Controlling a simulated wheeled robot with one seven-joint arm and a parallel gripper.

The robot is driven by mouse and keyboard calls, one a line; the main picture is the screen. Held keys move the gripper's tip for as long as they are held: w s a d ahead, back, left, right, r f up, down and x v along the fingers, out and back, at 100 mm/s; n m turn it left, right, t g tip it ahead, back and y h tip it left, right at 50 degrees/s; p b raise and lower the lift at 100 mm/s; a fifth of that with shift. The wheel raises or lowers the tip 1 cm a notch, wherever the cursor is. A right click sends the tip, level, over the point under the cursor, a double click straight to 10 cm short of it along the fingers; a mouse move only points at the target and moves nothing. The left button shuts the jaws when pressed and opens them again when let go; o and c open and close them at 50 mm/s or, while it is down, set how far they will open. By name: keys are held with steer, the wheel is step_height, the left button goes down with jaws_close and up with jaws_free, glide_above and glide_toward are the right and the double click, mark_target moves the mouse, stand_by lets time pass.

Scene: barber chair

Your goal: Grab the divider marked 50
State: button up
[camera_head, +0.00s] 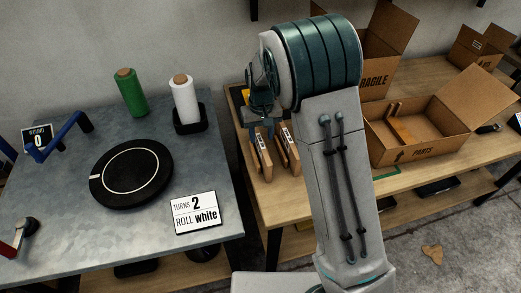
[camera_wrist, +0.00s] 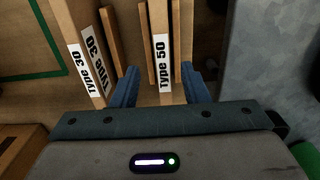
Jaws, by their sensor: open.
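The divider marked 50 (camera_wrist: 162,90) is a wooden board with a white "Type 50" label on its edge, in the middle of the wrist view. My gripper (camera_wrist: 165,84) is open, with one blue finger on each side of this divider. I see space beside the label edge, and no grip on it. In the head view my gripper (camera_head: 264,118) is over the left wooden divider (camera_head: 263,160) on the wooden table. The labels there are too small to read.
Thin wooden pieces (camera_wrist: 187,45) stand close beside the 50 divider. The grey metal table (camera_head: 70,230) lies left, with a white roll (camera_head: 185,98). An open carton (camera_head: 425,145) stands right.

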mark_target(260, 141)
steer(key=f, duration=0.3)
steer(key=shift+s+a+f, duration=0.15)
steer(key=shift+s+f, duration=0.1)
steer(key=shift+f, duration=0.15)
jaws_close()
steer(key=shift+r, duration=0.2)
